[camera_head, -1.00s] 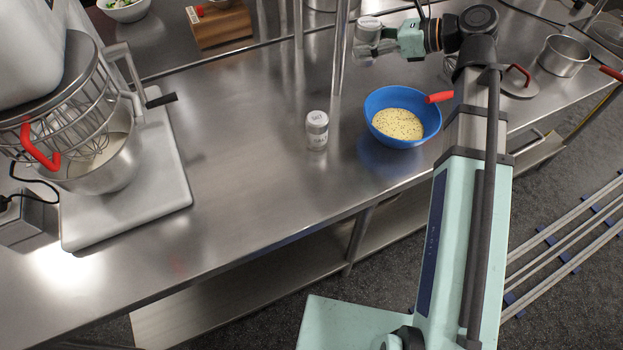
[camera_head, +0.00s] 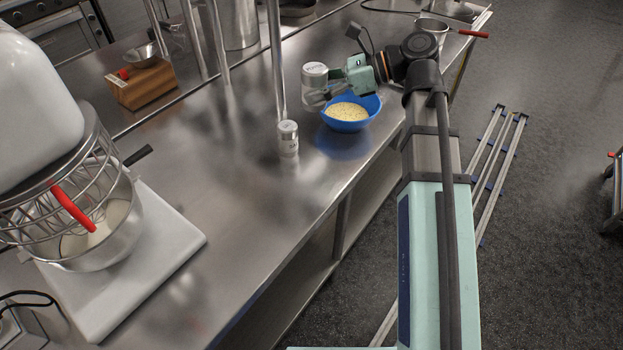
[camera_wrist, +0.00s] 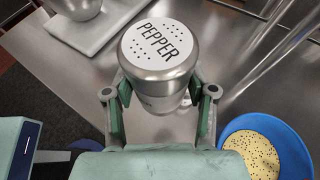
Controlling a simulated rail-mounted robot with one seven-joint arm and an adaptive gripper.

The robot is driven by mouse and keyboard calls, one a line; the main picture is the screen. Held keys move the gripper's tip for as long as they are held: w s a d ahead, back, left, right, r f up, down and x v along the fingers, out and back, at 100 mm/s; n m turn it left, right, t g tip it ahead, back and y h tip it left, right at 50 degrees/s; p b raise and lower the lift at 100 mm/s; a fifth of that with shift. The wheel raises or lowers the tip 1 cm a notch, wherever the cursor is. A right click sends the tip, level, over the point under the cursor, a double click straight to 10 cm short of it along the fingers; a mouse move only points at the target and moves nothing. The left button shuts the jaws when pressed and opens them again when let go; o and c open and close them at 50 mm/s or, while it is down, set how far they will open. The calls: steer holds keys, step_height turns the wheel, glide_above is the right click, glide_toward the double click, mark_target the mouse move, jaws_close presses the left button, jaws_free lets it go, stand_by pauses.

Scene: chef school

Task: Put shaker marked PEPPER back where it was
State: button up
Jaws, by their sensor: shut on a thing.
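The shaker marked PEPPER (camera_wrist: 158,52) is silver with a white perforated lid. It is upright between the fingers of my gripper (camera_wrist: 160,112), which is shut on it. In the head view the held shaker (camera_head: 315,82) is behind the blue bowl, and my gripper (camera_head: 328,84) reaches it from the right. Whether its base touches the counter cannot be told. A second, similar shaker (camera_head: 288,138) stands on the steel counter left of the bowl; its label is too small to read surely here.
The blue bowl (camera_head: 340,124) holds a speckled yellow mix; it also shows in the wrist view (camera_wrist: 229,131). Vertical metal posts (camera_head: 277,60) stand left of the held shaker. A stand mixer (camera_head: 130,255) fills the left. The counter (camera_head: 225,150) between mixer and second shaker is clear.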

steer(key=shift+s, duration=0.25)
steer(key=shift+s+f, duration=0.1)
steer(key=shift+f, duration=0.35)
step_height(320, 180, down, 19)
steer(key=shift+f+p, duration=0.1)
steer(key=shift+p, duration=0.5)
steer(key=o, duration=1.3)
steer(key=shift+f, duration=0.1)
steer(key=shift+d+r, duration=0.25)
steer(key=shift+d, duration=0.05)
steer(key=b+v, duration=0.1)
steer(key=v, duration=1)
steer(key=shift+d+b, duration=0.3)
steer(key=shift+b, duration=0.05)
